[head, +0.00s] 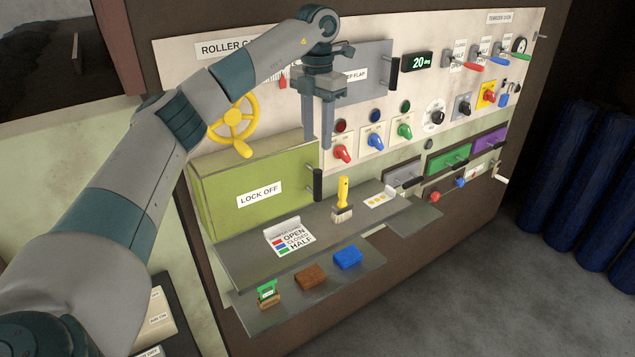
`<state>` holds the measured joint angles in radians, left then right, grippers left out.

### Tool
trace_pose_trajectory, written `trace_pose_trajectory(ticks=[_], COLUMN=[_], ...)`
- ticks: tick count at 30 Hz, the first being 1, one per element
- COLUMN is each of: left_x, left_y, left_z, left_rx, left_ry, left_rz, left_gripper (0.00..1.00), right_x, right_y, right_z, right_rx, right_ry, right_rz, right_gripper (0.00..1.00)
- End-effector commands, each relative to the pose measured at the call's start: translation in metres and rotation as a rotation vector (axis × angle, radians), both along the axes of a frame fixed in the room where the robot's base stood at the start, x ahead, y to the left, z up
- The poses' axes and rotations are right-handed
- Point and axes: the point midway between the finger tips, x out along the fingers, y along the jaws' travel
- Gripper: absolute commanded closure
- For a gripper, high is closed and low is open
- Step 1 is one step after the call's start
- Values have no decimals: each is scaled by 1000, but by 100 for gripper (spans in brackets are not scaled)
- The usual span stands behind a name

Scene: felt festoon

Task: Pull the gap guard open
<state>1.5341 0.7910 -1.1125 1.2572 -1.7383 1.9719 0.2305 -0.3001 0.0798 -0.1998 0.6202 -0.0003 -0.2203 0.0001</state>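No label reading gap guard is legible. A light-green box-like cover (250,190) with a "LOCK OFF" label stands on the panel below a partly hidden "ROLLER G..." label (224,48). It has an upright black handle (317,184) at its right edge. A yellow handwheel (233,124) shows above the cover, partly behind my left arm. My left gripper (319,140) points down with its two fingers apart and nothing between them. In the picture it is just above the black handle, not around it. My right gripper is out of view.
A grey flap (368,75) with a black handle is behind my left gripper. Red, blue and green knobs (374,141) are to its right. A grey shelf (300,268) below holds a brush (342,212) and a card (289,238). Blue cylinders (590,170) stand at right.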

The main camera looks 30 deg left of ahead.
Motion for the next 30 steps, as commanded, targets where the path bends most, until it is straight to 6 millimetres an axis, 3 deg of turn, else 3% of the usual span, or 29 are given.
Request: trace_pose_trajectory(ticks=[19, 30], left_x=[-1, 0], left_y=[0, 0], left_z=[-112, -144], left_rx=[1, 0], left_ry=[5, 0], left_rz=[0, 0], left_gripper=[63, 63], right_x=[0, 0], right_y=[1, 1], right_z=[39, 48], right_rx=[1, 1], right_ry=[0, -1], right_rz=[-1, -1], right_gripper=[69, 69])
